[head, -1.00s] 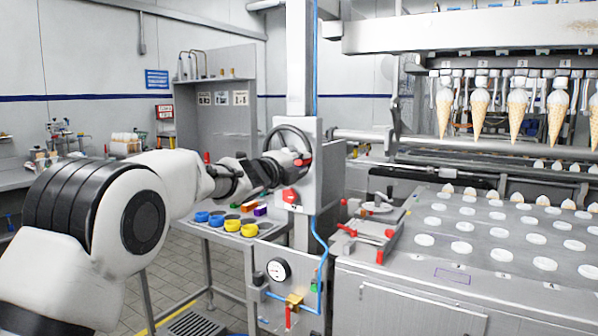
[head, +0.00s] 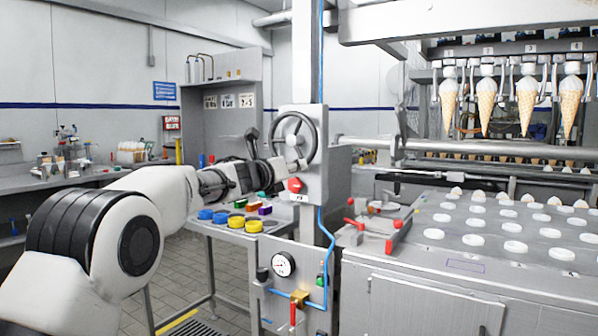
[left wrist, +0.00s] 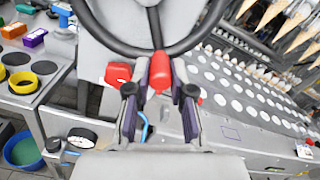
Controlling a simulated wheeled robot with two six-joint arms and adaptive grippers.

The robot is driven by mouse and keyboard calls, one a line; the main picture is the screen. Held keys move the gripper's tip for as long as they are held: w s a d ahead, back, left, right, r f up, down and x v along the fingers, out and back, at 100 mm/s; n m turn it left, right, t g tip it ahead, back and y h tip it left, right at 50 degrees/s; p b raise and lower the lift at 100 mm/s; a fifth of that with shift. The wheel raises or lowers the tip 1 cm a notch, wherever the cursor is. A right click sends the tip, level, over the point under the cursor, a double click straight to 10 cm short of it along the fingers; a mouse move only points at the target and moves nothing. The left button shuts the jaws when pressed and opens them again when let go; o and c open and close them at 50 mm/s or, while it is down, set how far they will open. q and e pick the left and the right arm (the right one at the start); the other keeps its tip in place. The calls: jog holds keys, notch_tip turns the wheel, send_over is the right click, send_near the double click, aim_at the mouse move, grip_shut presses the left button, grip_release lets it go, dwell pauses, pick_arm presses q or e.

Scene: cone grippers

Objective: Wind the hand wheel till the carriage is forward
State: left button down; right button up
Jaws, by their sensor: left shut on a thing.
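The dark hand wheel (head: 313,125) stands on a grey box on the column, and its rim and spokes cross the top of the left wrist view (left wrist: 209,28). My left gripper (head: 297,165) is at the lower part of the wheel. In the left wrist view its fingers (left wrist: 160,84) are shut on the wheel's red handle (left wrist: 160,68), which shows between them. The carriage (head: 505,70) at the upper right holds a row of cones (head: 486,106) above the perforated table. My right gripper is not in view.
A red knob (head: 295,185) sits on the box just below the wheel. A side table (head: 262,238) with coloured rings and blocks stands behind my left arm. A gauge panel (head: 318,262) is below the wheel. The perforated table (head: 470,240) fills the right.

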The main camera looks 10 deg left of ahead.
pick_arm(q)
jog(key=shift+w+a+f+m+b, duration=0.2)
jog(key=shift+a+m, duration=0.15)
jog(key=shift+m, duration=0.25)
jog(key=shift+w+a+f+m+b, duration=0.1)
jog(key=shift+a+f+m+b, duration=0.1)
jog(key=shift+a+m, duration=0.3)
jog(key=shift+d, duration=0.15)
jog(key=c, duration=1)
grip_release()
jog(key=v, duration=1.2)
